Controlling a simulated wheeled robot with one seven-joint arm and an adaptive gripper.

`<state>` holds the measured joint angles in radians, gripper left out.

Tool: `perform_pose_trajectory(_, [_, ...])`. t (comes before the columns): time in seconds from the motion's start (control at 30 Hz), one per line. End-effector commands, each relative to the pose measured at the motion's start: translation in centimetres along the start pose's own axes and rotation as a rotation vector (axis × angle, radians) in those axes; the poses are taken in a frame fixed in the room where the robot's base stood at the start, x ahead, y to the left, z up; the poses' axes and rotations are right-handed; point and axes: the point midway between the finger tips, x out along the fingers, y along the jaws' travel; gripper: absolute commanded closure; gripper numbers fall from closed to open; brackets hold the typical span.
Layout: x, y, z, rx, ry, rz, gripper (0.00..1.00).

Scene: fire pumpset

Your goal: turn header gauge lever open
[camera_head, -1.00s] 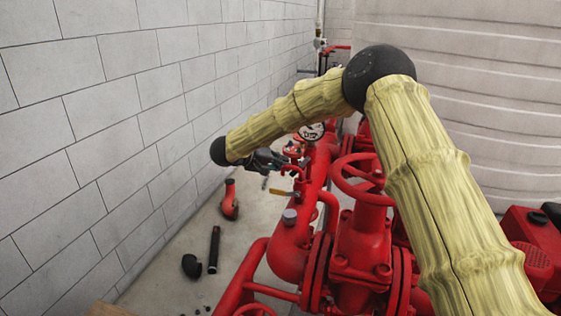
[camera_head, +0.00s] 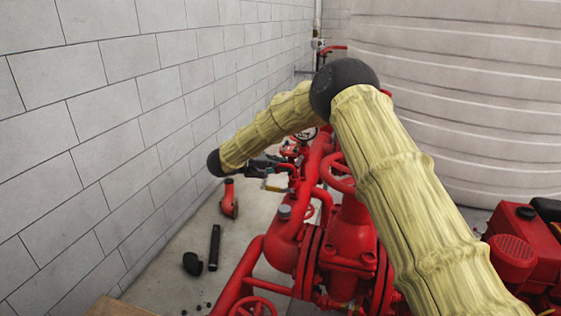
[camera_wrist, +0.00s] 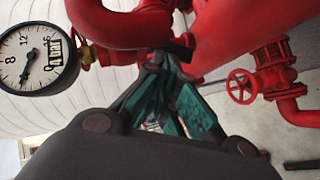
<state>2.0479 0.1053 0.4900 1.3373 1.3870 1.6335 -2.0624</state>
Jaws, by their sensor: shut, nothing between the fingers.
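The round white-faced header gauge (camera_wrist: 38,60) is at the left of the wrist view, with a brass fitting (camera_wrist: 88,54) at its side. In the head view the gauge (camera_head: 306,134) is partly hidden behind my arm. A small yellow piece (camera_head: 275,183), which looks like the lever, shows just below my gripper. My gripper (camera_head: 284,164) is shut and empty, beside the red header pipe. In the wrist view my gripper's fingertips (camera_wrist: 172,55) meet in front of the red pipework. The lever cannot be made out there, and I cannot tell whether the fingers touch it.
The red header pipe (camera_head: 285,245) and a large red valve (camera_head: 350,235) stand close to my arm. A red handwheel (camera_wrist: 241,86) is right of my fingers in the wrist view. A block wall (camera_head: 90,140) is at left. Loose parts lie on the floor.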

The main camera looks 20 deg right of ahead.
Motion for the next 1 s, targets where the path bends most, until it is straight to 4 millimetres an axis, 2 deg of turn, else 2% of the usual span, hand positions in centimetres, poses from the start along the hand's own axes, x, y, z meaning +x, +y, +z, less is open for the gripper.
perform_pose_trajectory(0.3, [1.2,-1.4,0.5,-0.044,-0.001,0.039,1.0])
perform_pose_trajectory(1.0, [1.8,-1.8,1.0,-0.041,-0.002,0.039,1.0])
